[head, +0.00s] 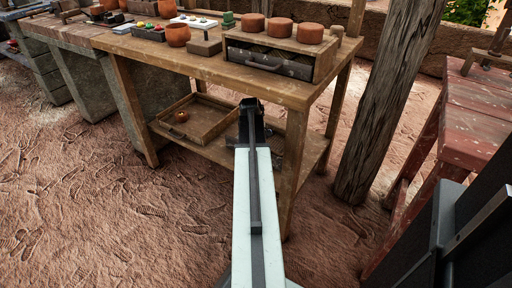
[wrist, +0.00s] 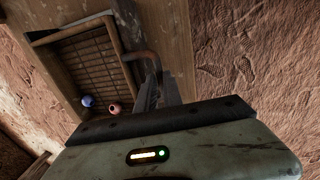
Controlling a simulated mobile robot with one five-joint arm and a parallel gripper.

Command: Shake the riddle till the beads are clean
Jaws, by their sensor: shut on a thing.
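The riddle (head: 222,129), a square wooden frame with a slatted bottom, is at the lower shelf of the bench. It also shows in the wrist view (wrist: 72,32). A blue bead (wrist: 88,101) and a pinkish bead (wrist: 115,108) lie in it near its lower edge. In the head view one orange-brown bead (head: 182,116) shows inside it. My gripper (wrist: 159,80) is shut on the riddle's curved handle (wrist: 143,56) at its side. In the head view my arm hides the handle, and I cannot tell whether the riddle touches the shelf.
The bench top (head: 150,45) above holds clay pots, a box with a drawer (head: 270,60) and round clay pieces. A bench leg (head: 295,165) stands close right of my arm. A wooden post (head: 385,100) and a reddish table (head: 470,115) are further right. The sandy floor at left is clear.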

